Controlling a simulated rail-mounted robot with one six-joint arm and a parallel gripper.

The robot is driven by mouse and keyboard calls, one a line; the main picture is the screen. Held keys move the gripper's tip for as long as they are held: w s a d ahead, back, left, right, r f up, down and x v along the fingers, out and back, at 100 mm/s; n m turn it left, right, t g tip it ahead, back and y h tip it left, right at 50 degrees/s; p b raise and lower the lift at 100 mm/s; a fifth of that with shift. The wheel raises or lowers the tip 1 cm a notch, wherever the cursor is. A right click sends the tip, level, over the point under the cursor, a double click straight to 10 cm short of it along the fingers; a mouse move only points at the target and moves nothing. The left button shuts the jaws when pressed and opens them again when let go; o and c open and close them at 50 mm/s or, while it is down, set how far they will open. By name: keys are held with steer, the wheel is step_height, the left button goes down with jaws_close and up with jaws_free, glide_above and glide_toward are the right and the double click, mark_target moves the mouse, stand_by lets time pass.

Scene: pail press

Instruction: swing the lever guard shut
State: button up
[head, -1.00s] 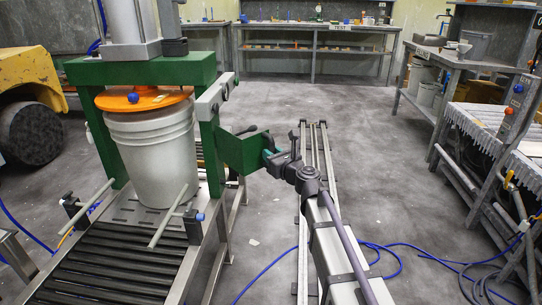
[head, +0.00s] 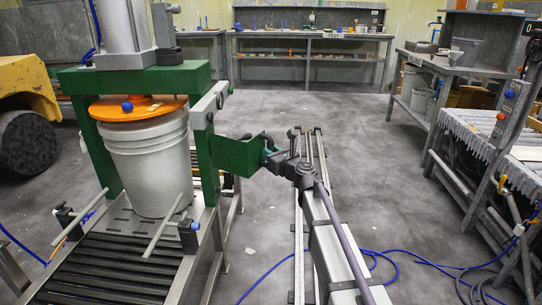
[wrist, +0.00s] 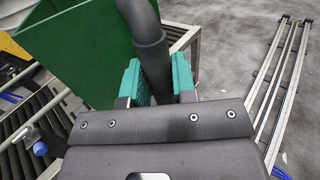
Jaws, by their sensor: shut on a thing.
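The lever guard (head: 235,156) is a green panel sticking out to the right from the green press frame's right post in the head view, at an angle to the frame. It also fills the upper left of the wrist view (wrist: 85,50). My gripper (head: 268,156) is at the guard's outer right edge. In the wrist view its two teal fingers (wrist: 157,82) are shut on a dark grey upright bar (wrist: 148,45) beside the guard. Where the bar joins the guard is hidden.
The press (head: 135,78) holds a grey pail (head: 150,170) with an orange lid (head: 140,108) over a roller conveyor (head: 110,265). A blue hose (head: 405,255) lies on the floor. A bench (head: 310,45) stands at the back.

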steer(key=w, duration=0.4)
steer(key=shift+w+d, duration=0.1)
steer(key=o, duration=0.9)
steer(key=shift+o, duration=0.2)
